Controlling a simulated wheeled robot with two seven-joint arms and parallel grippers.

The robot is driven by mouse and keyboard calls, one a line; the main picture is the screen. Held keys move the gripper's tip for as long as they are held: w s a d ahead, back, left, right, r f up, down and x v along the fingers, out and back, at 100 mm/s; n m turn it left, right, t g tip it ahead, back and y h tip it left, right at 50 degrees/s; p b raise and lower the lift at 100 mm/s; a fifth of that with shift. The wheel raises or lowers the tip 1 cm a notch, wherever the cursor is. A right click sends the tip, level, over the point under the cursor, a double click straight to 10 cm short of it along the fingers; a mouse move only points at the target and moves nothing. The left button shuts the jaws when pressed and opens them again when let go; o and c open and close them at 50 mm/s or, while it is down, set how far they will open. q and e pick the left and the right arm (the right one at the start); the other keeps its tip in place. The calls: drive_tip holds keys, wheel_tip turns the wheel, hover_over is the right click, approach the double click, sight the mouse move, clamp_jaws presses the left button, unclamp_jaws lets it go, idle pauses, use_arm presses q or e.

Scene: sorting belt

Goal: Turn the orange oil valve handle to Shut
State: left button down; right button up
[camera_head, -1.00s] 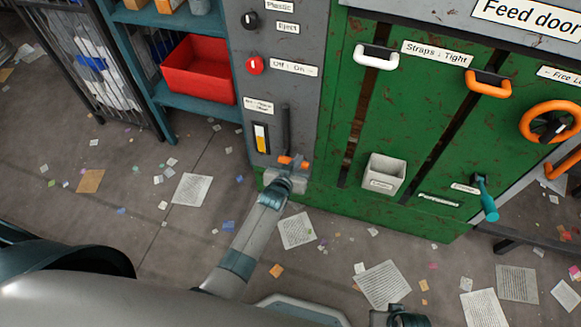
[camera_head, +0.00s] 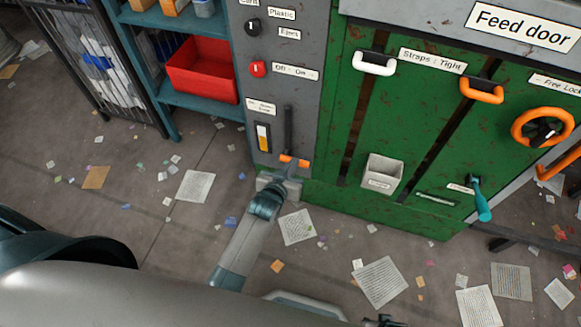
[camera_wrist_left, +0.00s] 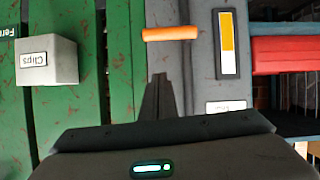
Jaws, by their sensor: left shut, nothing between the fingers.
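The orange oil valve handle (camera_head: 294,160) is a short bar lying crosswise, just below a dark vertical pipe on the grey control panel. It shows level in the left wrist view (camera_wrist_left: 170,33), where the panel appears upside down. My left gripper (camera_head: 286,178) is just below the handle in the head view. In the wrist view its dark fingers (camera_wrist_left: 158,78) are together and empty, with a visible gap between the tips and the bar. A small label (camera_head: 261,106) sits above the gauge; its words are too small to read surely. A dark part at the head view's bottom edge (camera_head: 385,321) may be my right gripper.
A yellow level gauge (camera_head: 263,137) is left of the pipe. The green feed door (camera_head: 340,205) with a grey clips box (camera_head: 382,172) is to the right. A red bin (camera_head: 203,70) sits on the teal shelf at left. Paper scraps litter the otherwise open floor.

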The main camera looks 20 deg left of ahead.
use_arm(q)
drive_tip(key=shift+v, duration=1.4)
use_arm(e)
drive_tip(key=shift+w, duration=0.1)
